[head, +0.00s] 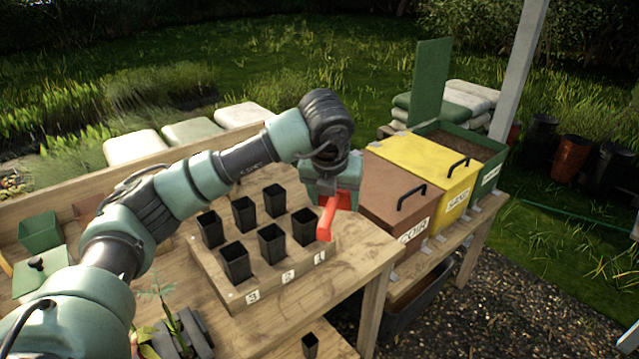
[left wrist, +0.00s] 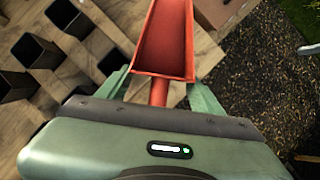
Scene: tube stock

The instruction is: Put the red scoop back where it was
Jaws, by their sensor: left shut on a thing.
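The red scoop (head: 328,218) is in my left gripper (head: 338,192), above the right end of the wooden pot tray (head: 262,291). In the left wrist view the scoop (left wrist: 166,40) points away from the gripper (left wrist: 160,92), its handle between the two green fingers. The scoop's tray part looks empty in that view. My left gripper is shut on the handle. My right gripper is not in view.
Several black pots (head: 236,262) stand in the numbered tray. Right of the table are a brown bin (head: 392,190) and a yellow bin (head: 425,165), both lidded, and an open green bin (head: 462,140) with dark soil. A green pot (head: 40,232) stands at the left.

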